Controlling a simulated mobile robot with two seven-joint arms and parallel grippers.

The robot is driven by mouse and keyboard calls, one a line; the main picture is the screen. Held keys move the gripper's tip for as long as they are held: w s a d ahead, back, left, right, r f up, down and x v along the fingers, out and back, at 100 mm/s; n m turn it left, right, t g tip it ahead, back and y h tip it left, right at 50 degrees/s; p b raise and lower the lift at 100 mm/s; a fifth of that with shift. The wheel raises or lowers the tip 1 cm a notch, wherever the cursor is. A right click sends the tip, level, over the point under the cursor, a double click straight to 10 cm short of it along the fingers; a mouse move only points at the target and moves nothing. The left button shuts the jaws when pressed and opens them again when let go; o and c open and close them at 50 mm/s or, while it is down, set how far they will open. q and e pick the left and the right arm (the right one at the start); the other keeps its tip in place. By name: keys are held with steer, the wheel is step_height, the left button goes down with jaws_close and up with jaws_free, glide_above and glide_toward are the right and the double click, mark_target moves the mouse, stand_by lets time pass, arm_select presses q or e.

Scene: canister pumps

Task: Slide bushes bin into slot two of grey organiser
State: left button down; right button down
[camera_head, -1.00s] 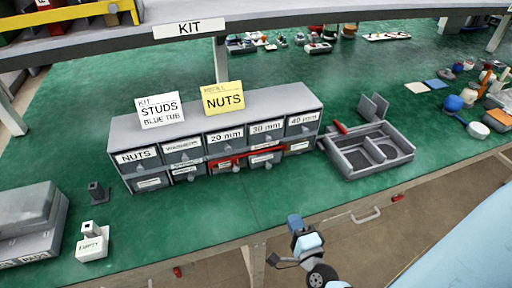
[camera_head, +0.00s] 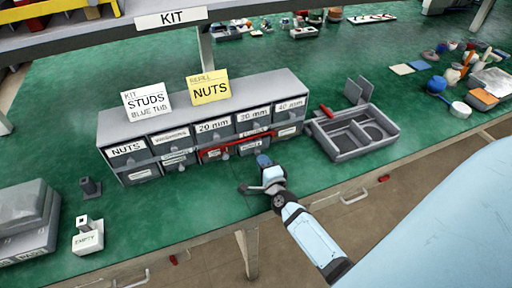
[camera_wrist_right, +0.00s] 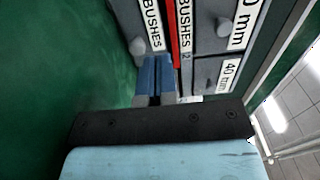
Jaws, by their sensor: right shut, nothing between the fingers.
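The grey organiser (camera_head: 200,105) stands on the green bench with two rows of labelled bins. The bushes bin (camera_head: 251,147) is in its lower row, under the 30 mm bin; its label is too small to read in the head view. In the right wrist view the bushes bin (camera_wrist_right: 153,22) shows its label and a grey knob. A red strip (camera_wrist_right: 172,38) lies between it and a second BUSHES label marked 2. My right gripper (camera_head: 263,161) is shut and empty, in front of the bushes bin. Its blue fingertips (camera_wrist_right: 155,75) are close to the bin front; contact cannot be told. My left gripper is not in view.
A grey divided tray (camera_head: 352,142) stands right of the organiser. A small box marked EMPTY (camera_head: 88,238) and grey stacked boxes (camera_head: 25,220) are at the left. Paper cards stand on the organiser.

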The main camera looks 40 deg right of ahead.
mark_target(254, 143)
steer(key=x, duration=0.6)
steer(key=shift+w, duration=0.15)
steer(key=x, duration=0.4)
steer(key=shift+d+r, duration=0.1)
steer(key=shift+r, duration=0.15)
